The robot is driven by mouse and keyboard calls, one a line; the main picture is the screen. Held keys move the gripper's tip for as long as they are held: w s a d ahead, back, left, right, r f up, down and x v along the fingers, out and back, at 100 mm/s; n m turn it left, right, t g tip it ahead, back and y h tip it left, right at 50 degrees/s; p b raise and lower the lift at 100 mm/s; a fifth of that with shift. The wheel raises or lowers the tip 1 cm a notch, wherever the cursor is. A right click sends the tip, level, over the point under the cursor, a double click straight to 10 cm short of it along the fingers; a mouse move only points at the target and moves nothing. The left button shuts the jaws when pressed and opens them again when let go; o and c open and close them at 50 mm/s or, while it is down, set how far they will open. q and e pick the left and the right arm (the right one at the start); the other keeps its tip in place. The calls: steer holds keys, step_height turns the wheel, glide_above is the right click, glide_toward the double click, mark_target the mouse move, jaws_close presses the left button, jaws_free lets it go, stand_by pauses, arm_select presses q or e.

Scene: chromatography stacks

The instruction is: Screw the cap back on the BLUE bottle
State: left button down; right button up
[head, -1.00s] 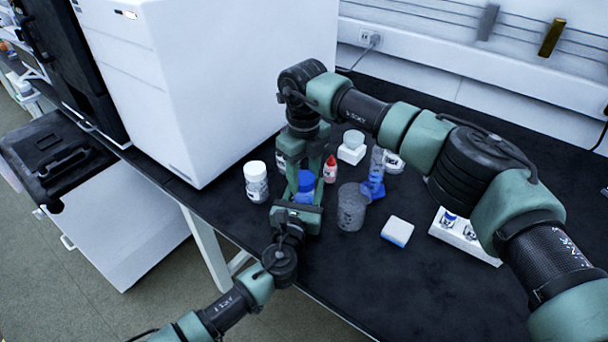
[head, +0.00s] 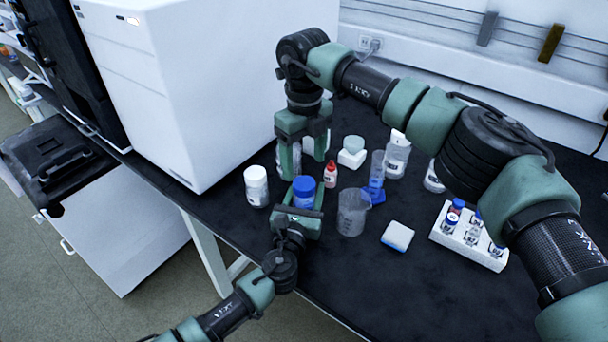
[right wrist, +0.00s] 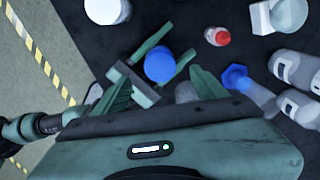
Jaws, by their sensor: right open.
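The blue bottle (head: 304,202) stands upright near the table's front edge, with its blue cap (head: 304,185) sitting level on top. I cannot tell how tight the cap is. My left gripper (head: 300,212) reaches in from the front, its fingers on either side of the bottle's body. In the right wrist view the round blue cap (right wrist: 159,66) shows from above between the left gripper's fingers. My right gripper (head: 302,165) points down, open and empty, above and just behind the cap and apart from it. Its two spread fingers also show in the right wrist view (right wrist: 160,82).
A white-capped bottle (head: 256,186) stands to the left, and a small red-capped bottle (head: 331,171) to the right. A beaker (head: 352,211), a blue-based cylinder (head: 376,180), a white-and-blue block (head: 397,236) and a vial rack (head: 468,240) stand further right. The large white instrument (head: 215,90) bounds the left.

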mark_target(304, 198)
step_height(304, 198, up, 6)
steer(key=shift+f, duration=0.2)
arm_select(q)
steer(key=c, duration=0.6)
jaws_free()
steer(key=shift+o, duration=0.2)
steer(key=v, duration=0.7)
steer(key=shift+s, duration=0.4)
arm_select(e)
steer(key=shift+r, duration=0.3)
arm_select(q)
steer(key=shift+r+p, duration=0.1)
steer(key=shift+p, duration=0.25)
arm_select(e)
steer(key=shift+r, duration=0.1)
